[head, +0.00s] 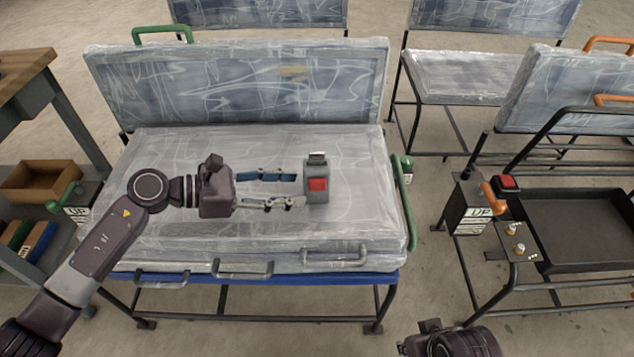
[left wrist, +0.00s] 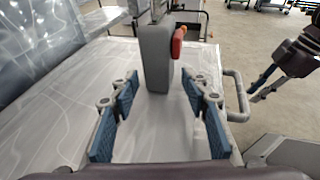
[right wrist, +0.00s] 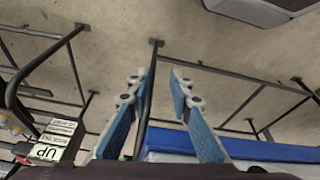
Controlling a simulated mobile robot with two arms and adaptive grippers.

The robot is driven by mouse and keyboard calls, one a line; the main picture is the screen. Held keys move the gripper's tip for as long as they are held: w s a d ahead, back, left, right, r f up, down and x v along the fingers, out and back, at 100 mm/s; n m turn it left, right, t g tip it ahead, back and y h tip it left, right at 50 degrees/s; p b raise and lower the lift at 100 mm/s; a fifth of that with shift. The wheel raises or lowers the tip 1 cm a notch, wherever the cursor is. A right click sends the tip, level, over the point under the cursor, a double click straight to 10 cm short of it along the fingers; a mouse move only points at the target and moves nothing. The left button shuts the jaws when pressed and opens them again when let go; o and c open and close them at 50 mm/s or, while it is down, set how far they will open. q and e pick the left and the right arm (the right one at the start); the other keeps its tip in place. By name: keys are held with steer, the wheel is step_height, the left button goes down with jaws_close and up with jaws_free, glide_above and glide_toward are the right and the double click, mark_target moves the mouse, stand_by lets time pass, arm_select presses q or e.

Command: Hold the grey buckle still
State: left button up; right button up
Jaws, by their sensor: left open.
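The grey buckle (head: 317,190) with a red button stands upright on the plastic-wrapped seat. It also shows in the left wrist view (left wrist: 155,60), ahead of my fingers, its red button facing right. My left gripper (head: 298,190) is open, its blue-padded fingers pointing at the buckle from the left. In the left wrist view the left gripper (left wrist: 158,95) has its fingers apart on either side of the buckle's line, with no visible contact. My right gripper (right wrist: 160,82) is open and empty, low over the floor by the seat frame; its fingers are hidden in the head view.
The wrapped backrest (head: 240,85) rises behind the seat. Grey handles (head: 242,270) line the seat's front edge and a green bar (head: 403,205) runs along its right side. A black tray cart (head: 590,235) stands at right. A wooden-topped bench (head: 25,70) stands at left.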

mark_target(312, 188)
arm_select(q)
steer(key=x, duration=0.3)
steer(key=shift+w+d+f+b, duration=0.1)
steer(key=shift+d+b, duration=0.2)
steer(key=shift+d, duration=0.05)
steer(key=shift+x, duration=0.85)
arm_select(e)
steer(key=shift+v, duration=1.4)
steer(key=shift+w+d, duration=0.1)
steer(key=shift+w, duration=0.05)
arm_select(q)
jaws_close()
arm_select(e)
steer(key=shift+c, duration=0.3)
jaws_close()
